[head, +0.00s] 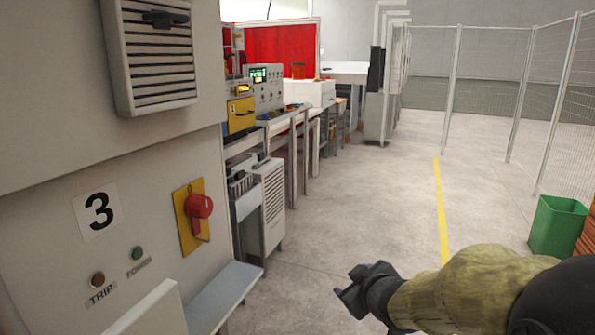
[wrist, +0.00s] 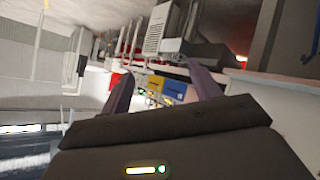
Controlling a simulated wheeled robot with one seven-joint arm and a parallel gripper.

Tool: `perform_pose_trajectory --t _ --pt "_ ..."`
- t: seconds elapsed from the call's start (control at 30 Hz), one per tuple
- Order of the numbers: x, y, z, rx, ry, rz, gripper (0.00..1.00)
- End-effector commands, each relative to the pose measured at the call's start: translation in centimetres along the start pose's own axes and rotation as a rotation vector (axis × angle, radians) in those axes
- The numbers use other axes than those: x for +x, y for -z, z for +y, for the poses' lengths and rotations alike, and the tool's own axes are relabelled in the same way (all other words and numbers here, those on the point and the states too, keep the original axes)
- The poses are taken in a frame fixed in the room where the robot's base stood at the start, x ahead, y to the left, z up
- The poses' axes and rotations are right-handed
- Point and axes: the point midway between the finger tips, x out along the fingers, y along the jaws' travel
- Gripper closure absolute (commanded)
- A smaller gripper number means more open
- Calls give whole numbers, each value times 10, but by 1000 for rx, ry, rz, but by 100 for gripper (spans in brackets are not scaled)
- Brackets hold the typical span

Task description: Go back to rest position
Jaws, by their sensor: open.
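My gripper (head: 350,285) is in the lower middle of the head view, at the end of my arm, which reaches in from the lower right. It is held over the grey floor, to the right of the machine panel and apart from it. In the wrist view my gripper (wrist: 158,70) shows two dark fingers spread apart with nothing between them. The wrist picture is tilted, with the machine row beyond the fingers.
The panel on the left carries a red rotary switch (head: 199,206), a number 3 label (head: 97,210) and a grey ledge (head: 222,298). A green bin (head: 557,226) stands at right by a mesh fence (head: 486,90). The aisle floor (head: 390,205) with its yellow line is clear.

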Motion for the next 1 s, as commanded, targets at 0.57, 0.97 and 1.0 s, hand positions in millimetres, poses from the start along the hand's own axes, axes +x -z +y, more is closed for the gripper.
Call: perform_pose_trajectory --t 0.57,0.97,1.0 --pt "-85 -171 -104 663 94 -817 37" --pt "-121 -119 -73 663 94 -816 37" --pt "-126 -111 -69 663 94 -815 37"
